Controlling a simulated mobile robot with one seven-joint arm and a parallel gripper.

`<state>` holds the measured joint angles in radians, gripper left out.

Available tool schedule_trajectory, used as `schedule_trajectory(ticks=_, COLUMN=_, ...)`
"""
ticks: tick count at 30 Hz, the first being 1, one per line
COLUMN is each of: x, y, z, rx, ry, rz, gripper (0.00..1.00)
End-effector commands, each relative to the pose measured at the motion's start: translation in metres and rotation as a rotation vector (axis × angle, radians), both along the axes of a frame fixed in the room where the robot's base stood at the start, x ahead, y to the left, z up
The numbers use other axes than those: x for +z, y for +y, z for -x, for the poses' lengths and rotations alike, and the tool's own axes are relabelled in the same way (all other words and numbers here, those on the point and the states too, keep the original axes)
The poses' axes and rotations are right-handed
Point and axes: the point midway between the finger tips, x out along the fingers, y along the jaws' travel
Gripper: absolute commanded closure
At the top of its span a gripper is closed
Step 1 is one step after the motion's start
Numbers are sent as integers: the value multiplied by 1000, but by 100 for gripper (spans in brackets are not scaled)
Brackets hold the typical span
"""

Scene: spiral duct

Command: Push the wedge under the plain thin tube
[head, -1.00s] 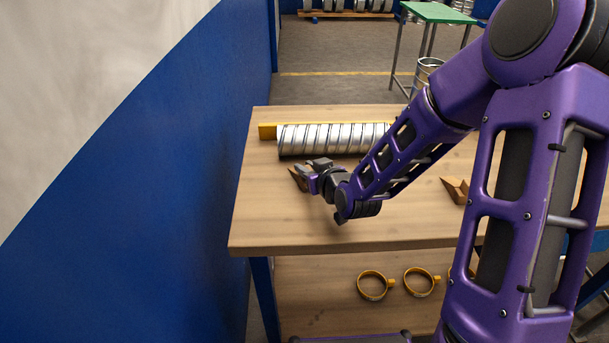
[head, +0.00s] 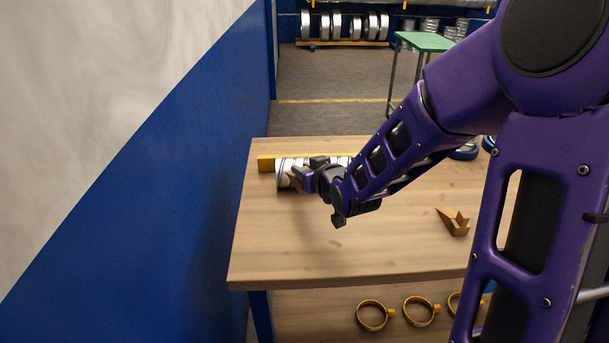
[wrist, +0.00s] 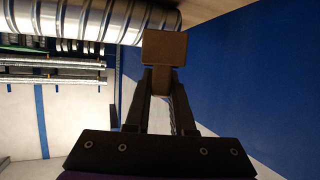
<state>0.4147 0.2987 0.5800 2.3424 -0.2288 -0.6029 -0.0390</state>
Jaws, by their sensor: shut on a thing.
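A silvery tube (head: 283,166) with spiral seams lies across the back of the table, along a yellow bar. My arm hides its right part; I see no plain tube. My gripper (head: 297,179) is at the tube's left end, on its near side, shut on a brown wedge (head: 293,181). In the wrist view the wedge's end face (wrist: 165,48) shows between the fingertips, just beside the tube (wrist: 90,18). I cannot tell whether the wedge touches the tube. A second brown wedge (head: 454,222) lies on the table at the right.
The wooden table (head: 290,240) is clear in front. A blue wall panel (head: 200,200) stands close on the left. Yellow ring clamps (head: 372,315) lie on the lower shelf. A green-topped stand (head: 424,42) is farther back.

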Motion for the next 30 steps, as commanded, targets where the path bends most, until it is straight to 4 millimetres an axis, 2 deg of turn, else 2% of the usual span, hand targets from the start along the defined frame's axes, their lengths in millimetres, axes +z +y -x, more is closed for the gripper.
schedule_trajectory(ticks=4, x=-13, y=5, z=-2, rx=-50, ry=8, rz=1, gripper=100)
schedule_trajectory(ticks=12, x=-24, y=5, z=-5, rx=-149, ry=11, rz=4, gripper=100)
schedule_trajectory(ticks=30, x=-32, y=2, z=-3, rx=-321, ry=-6, rz=5, gripper=100)
